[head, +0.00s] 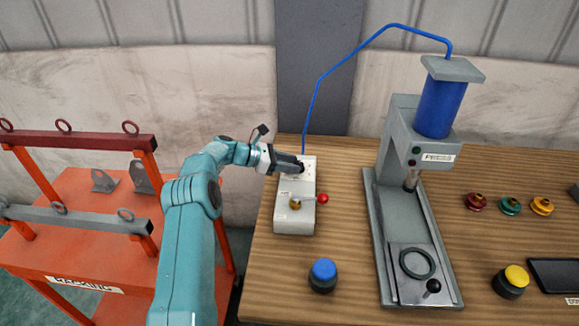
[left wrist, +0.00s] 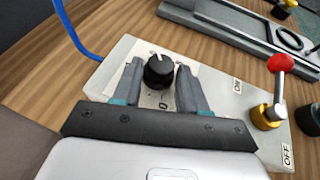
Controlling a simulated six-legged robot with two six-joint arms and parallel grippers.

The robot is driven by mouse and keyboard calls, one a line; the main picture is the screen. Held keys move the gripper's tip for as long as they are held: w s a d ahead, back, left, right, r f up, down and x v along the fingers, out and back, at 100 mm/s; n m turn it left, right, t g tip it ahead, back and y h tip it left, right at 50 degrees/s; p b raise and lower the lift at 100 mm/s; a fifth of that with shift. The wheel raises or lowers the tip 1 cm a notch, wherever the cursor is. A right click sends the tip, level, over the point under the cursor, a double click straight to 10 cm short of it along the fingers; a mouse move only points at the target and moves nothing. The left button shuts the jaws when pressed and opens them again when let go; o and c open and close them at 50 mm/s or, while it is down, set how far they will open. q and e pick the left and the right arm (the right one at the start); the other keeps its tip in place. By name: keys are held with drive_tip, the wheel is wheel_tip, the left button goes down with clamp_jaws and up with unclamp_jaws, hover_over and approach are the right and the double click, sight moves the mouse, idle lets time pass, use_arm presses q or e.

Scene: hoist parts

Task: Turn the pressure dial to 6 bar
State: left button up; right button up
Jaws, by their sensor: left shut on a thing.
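The pressure dial is a black round knob (left wrist: 159,71) with a light pointer mark, on a pale plate with printed marks, in the left wrist view. It sits on a light grey control box (head: 295,222) on the wooden bench. My left gripper (left wrist: 160,82) has its two fingers on either side of the knob and is shut on it. In the head view the left gripper (head: 298,167) reaches the back part of the box and hides the dial. The dial's reading cannot be made out. My right gripper is not in view.
A grey press (head: 415,125) with a blue cylinder stands to the right. A blue button (head: 323,272) lies in front. A blue hose (head: 345,58) rises behind.

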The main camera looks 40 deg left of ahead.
use_arm(q)
drive_tip(key=shift+r, duration=0.1)
idle(0.4)
drive_tip(key=o, duration=0.9)
drive_tip(key=shift+s+a, duration=0.15)
drive_tip(key=b+v, duration=0.1)
drive_tip(key=v, duration=1)
drive_tip(key=shift+s+a+r, duration=0.1)
drive_tip(key=shift+a+r, duration=0.05)
